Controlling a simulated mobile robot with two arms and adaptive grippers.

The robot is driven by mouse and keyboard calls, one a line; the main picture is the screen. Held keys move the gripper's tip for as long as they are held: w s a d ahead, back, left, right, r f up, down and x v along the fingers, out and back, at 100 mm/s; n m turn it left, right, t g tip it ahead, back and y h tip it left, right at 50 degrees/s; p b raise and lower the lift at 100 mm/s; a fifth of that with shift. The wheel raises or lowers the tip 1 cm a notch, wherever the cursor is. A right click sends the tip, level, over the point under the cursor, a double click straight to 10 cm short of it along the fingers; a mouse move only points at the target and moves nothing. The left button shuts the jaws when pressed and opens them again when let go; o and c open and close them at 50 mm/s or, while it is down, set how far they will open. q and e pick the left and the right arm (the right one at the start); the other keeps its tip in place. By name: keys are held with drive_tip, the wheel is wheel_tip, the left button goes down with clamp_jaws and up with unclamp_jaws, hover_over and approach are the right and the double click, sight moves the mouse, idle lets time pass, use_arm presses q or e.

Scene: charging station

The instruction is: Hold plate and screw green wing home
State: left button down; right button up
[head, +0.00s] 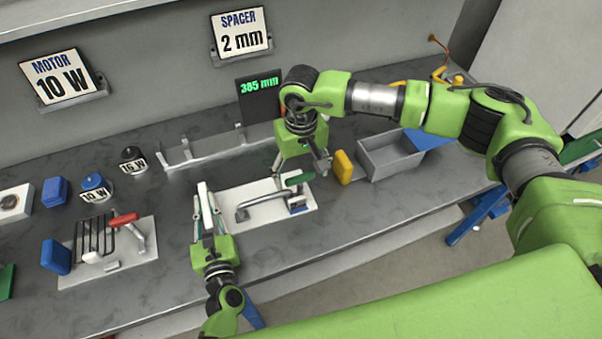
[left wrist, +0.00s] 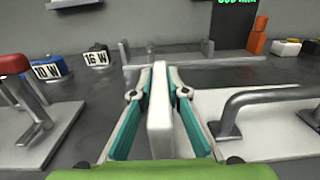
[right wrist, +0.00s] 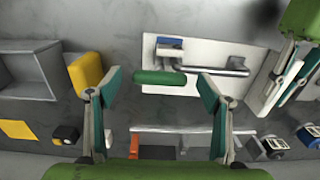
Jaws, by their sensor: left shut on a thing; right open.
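The white plate (head: 270,212) lies on the workbench with a grey bar handle on it; it also shows in the right wrist view (right wrist: 195,52). My left gripper (head: 206,205) is shut on a white upright slab (left wrist: 159,110) at the plate's left end. Whether slab and plate are one piece is not clear. The green wing (head: 299,179) sits at the plate's right end. It also shows in the right wrist view (right wrist: 160,77), between the spread fingers of my right gripper (right wrist: 160,88). My right gripper is open, over the wing, without visible contact.
A yellow block (head: 343,167) and a grey bin (head: 392,160) stand right of the plate. A second fixture with a red handle (head: 124,219) is at left, near blue blocks and motors marked 10 W (head: 95,187) and 16 W. A metal rack (head: 215,147) stands behind.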

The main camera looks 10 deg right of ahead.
drive_tip(key=shift+f, duration=0.25)
drive_tip(key=c, duration=1.1)
